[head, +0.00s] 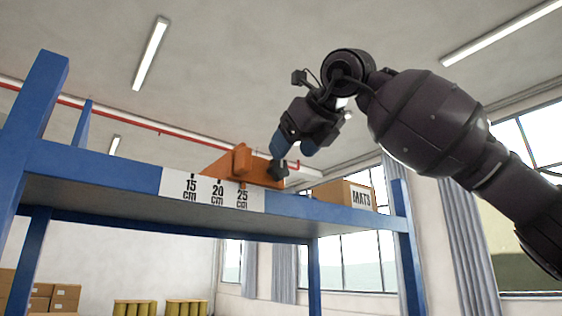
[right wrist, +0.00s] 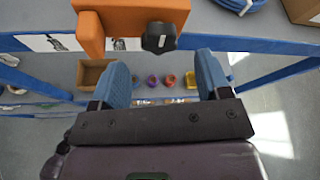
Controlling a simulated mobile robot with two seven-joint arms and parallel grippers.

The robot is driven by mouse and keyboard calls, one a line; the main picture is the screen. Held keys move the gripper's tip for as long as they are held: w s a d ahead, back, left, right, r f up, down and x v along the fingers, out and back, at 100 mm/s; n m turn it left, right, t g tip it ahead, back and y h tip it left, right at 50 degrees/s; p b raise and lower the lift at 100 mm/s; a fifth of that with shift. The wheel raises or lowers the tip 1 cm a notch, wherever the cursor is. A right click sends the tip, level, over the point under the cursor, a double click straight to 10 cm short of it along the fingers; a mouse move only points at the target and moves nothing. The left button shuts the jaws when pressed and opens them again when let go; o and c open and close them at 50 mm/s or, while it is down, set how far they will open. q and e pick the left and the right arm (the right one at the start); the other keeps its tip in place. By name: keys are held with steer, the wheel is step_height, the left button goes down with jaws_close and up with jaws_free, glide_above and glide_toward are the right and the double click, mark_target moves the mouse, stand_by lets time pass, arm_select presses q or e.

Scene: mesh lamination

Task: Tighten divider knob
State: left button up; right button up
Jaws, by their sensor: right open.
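The orange divider (head: 242,162) stands on the blue shelf beam, above the "25 cm" end of the white scale label (head: 212,188). Its dark knob (head: 278,170) sticks out on the right side. In the right wrist view the black knob (right wrist: 160,37) with a light mark on its face sits beside the orange block (right wrist: 130,15). My right gripper (head: 294,147) is open, with blue fingers just above the knob in the head view. In the wrist view the gripper (right wrist: 162,66) is empty and the knob lies just beyond the fingertips, roughly centred between them. My left gripper is out of view.
The blue rack has an upright post (head: 37,95) at the left. Below, the wrist view shows a brown box (right wrist: 92,73) and several coloured spools. A blue coil (right wrist: 240,4) lies at the top.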

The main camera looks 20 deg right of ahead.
mark_target(281, 166)
steer(key=shift+p+x, duration=0.45)
steer(key=shift+x, duration=2.25)
steer(key=c, duration=0.9)
